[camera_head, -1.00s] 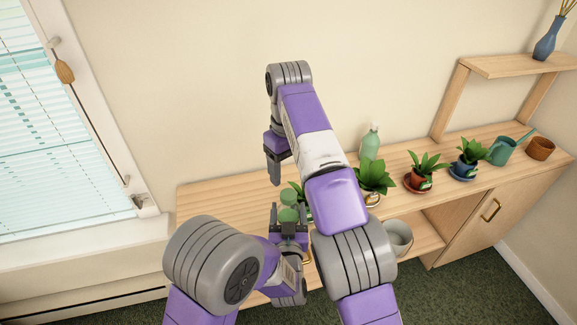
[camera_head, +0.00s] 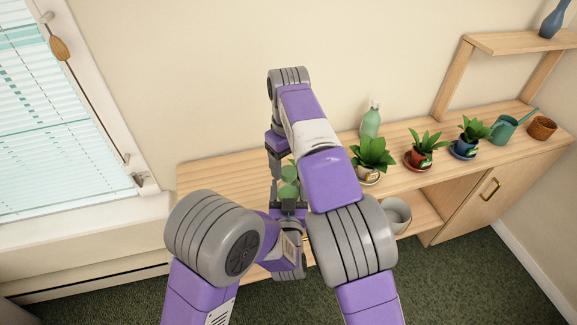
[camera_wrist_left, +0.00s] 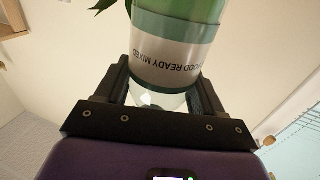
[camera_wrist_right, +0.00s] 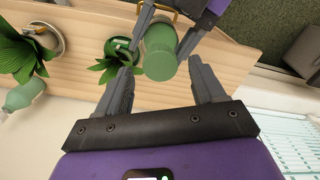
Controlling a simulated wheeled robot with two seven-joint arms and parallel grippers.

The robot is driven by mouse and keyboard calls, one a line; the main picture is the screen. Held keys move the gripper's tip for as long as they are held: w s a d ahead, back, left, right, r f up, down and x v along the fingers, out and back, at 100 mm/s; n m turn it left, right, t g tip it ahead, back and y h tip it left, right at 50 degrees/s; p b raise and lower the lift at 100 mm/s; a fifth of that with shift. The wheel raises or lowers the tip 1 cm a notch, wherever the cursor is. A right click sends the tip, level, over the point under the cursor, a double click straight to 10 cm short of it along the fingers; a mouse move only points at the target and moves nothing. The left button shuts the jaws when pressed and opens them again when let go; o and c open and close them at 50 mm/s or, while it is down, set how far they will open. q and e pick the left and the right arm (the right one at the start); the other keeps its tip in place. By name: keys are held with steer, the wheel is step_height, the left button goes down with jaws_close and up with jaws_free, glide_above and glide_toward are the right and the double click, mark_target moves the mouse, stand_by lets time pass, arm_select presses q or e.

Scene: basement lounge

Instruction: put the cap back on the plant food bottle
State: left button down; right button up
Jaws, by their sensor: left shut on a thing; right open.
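The green plant food bottle (camera_head: 289,190) is in my left gripper (camera_head: 288,208), above the shelf top. Its label, reading "FOOD READY MIXED", shows in the left wrist view (camera_wrist_left: 165,62), between the two fingers. My right gripper (camera_head: 275,165) is above the bottle, fingers pointing down. In the right wrist view its fingers (camera_wrist_right: 160,73) are open, with the bottle's round green upper end (camera_wrist_right: 160,64) between and beyond them, with gaps at both sides. I cannot tell whether that end is the cap or the bottle itself. No separate cap shows.
A wooden shelf unit (camera_head: 215,180) runs along the wall. On it stand several potted plants (camera_head: 372,152), a pale green bottle (camera_head: 371,122), a teal watering can (camera_head: 502,130) and a brown pot (camera_head: 541,128). A window (camera_head: 50,110) is at the left.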

steer(key=shift+f, duration=0.95)
steer(key=c, duration=1.1)
steer(key=shift+c, duration=0.2)
steer(key=shift+m, duration=1)
steer(key=o, duration=1.2)
steer(key=shift+c, duration=0.2)
steer(key=shift+r, duration=2.25)
